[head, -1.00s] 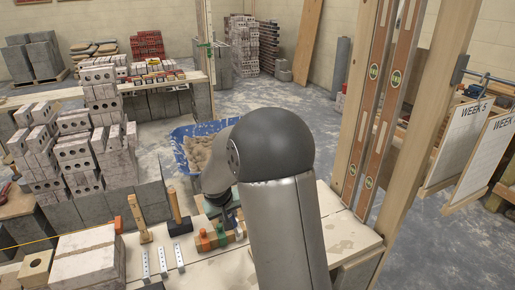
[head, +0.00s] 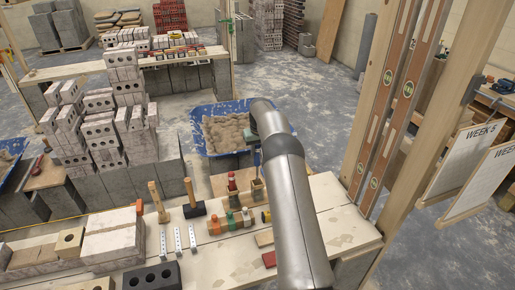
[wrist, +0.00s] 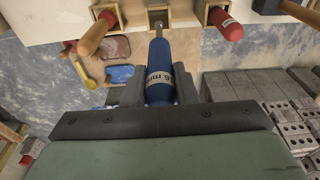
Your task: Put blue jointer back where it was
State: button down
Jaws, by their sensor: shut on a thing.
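The blue jointer (wrist: 160,75) is between the fingers of my gripper (wrist: 160,84), which is shut on its blue handle. The handle has a white label with dark lettering. Its metal end points up in the wrist view, towards a wooden holder (wrist: 157,19) at the bench edge; I cannot tell whether it touches or enters it. In the head view my arm ends over the back edge of the bench, and the jointer is not clearly seen there.
Red-handled tools (wrist: 227,24) sit in neighbouring holders. Wooden-handled tools (wrist: 93,37) are on the left. In the head view, a hammer (head: 193,203), small coloured items (head: 230,222) and bricks crowd the bench (head: 345,222). A blue mortar tub (head: 205,110) stands behind.

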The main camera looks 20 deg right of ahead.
jog(key=shift+f+b, duration=1.25)
jog(key=shift+f, duration=1.8)
jog(key=shift+f+b, duration=1.75)
jog(key=shift+f, duration=0.8)
jog(key=shift+f+b, duration=0.4)
jog(key=shift+f, duration=0.1)
jog(key=c, duration=1.1)
grip_release()
